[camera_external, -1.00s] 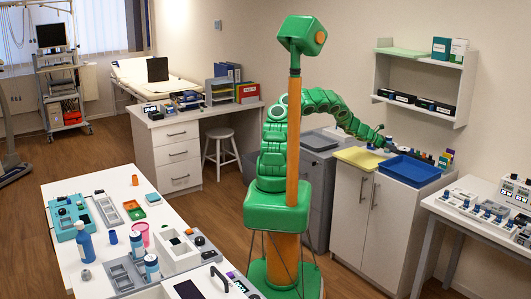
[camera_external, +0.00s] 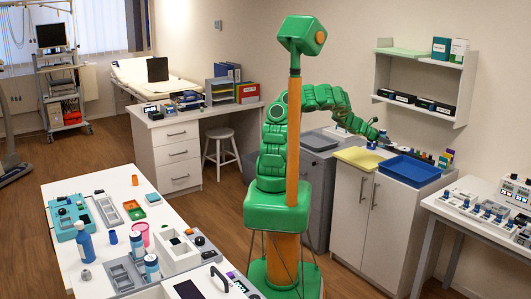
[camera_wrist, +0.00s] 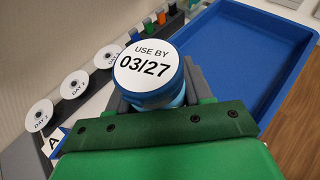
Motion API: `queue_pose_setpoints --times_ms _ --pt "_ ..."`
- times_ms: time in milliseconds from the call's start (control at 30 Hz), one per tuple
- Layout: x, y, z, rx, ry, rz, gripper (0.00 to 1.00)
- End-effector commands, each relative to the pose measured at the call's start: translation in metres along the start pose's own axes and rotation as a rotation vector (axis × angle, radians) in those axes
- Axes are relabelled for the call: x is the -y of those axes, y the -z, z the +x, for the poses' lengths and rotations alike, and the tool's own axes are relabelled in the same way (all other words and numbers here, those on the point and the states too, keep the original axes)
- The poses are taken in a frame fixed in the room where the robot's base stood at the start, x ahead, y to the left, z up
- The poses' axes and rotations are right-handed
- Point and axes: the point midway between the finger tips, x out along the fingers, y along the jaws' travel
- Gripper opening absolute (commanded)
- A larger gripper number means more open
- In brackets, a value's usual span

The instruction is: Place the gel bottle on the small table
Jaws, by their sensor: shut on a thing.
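My gripper (camera_wrist: 160,100) is shut on a bottle (camera_wrist: 174,96) with a light blue body and a round blue-rimmed white top reading "USE BY 03/27". The top faces the wrist camera; most of the body is hidden by the jaws. Whether it is the gel bottle is not clear from above. In the external view my gripper (camera_external: 374,136) is above the back of the white cabinet (camera_external: 340,215), behind the yellow tray (camera_external: 360,157); the bottle is too small there to make out. I cannot tell which surface is the small table.
A blue tray (camera_external: 409,170) lies right of the yellow one; it also shows in the wrist view (camera_wrist: 225,50). Discs labelled "DAY" (camera_wrist: 74,84) line the wrist view's left. A wall shelf (camera_external: 425,100) hangs above. A loaded table (camera_external: 480,210) stands right, a cluttered one (camera_external: 90,260) front left.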

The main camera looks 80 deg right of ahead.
Motion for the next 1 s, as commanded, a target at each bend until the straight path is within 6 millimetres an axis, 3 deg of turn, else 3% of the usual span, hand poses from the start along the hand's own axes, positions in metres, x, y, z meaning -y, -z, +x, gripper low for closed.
queue_pose_setpoints --times_ms 500,1000 --pt "0.031 -0.006 -0.041 0.000 0.001 0.002 0.11" --pt "0.030 -0.006 -0.051 0.002 -0.011 -0.004 0.11"
